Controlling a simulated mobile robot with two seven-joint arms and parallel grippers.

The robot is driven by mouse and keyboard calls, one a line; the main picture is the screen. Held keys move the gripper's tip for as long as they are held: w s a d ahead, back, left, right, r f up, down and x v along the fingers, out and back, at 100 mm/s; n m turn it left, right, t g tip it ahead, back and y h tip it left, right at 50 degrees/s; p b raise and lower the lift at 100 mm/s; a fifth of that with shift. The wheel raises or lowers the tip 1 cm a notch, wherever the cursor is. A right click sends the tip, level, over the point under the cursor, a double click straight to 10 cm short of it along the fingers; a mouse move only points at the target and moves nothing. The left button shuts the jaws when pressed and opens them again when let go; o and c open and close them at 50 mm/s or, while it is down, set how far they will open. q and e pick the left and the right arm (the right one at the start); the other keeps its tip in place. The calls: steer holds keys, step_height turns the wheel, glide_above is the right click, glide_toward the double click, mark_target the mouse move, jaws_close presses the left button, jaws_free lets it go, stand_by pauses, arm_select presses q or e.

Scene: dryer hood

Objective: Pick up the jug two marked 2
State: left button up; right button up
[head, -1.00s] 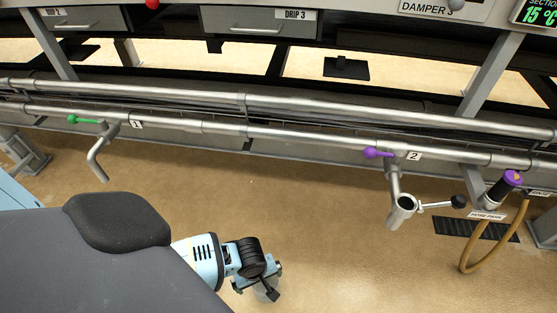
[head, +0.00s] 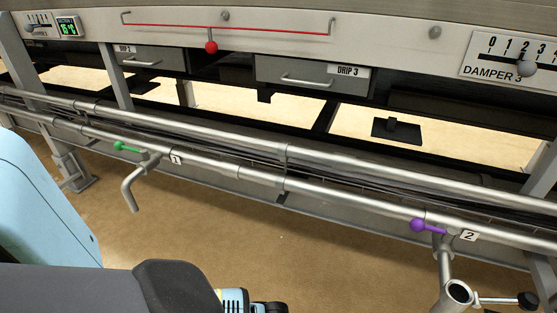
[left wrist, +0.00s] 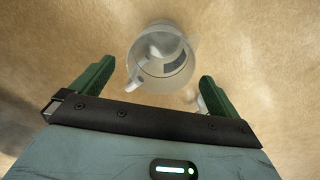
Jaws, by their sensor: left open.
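In the left wrist view a clear, see-through jug (left wrist: 165,68) stands on the tan floor, seen from above into its round mouth. Its handle is on the left side, and a small grey patch shows on it. No number on it can be read. My left gripper (left wrist: 157,74) is open, its two green fingers on either side of the jug's near part. I cannot tell how far below the fingertips the jug is. In the head view neither the jug nor the left fingertips show. My right gripper is in neither view.
A long steel pipe rail crosses the head view, with a green-handled tap (head: 135,180) marked 1 and a purple-handled tap (head: 444,262) marked 2. Drawers and a damper panel (head: 510,58) are above. Tan floor (head: 230,240) in front of the rail is clear.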

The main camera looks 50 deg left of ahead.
arm_select(q)
step_height(320, 180, down, 5)
steer(key=b, duration=0.3)
steer(key=shift+b, duration=0.35)
steer(key=shift+c, duration=0.6)
steer(key=c, duration=0.8)
step_height(320, 180, up, 9)
steer(key=p, duration=0.6)
steer(key=shift+w, duration=0.1)
steer(key=shift+c, duration=0.2)
steer(key=shift+r, duration=0.5)
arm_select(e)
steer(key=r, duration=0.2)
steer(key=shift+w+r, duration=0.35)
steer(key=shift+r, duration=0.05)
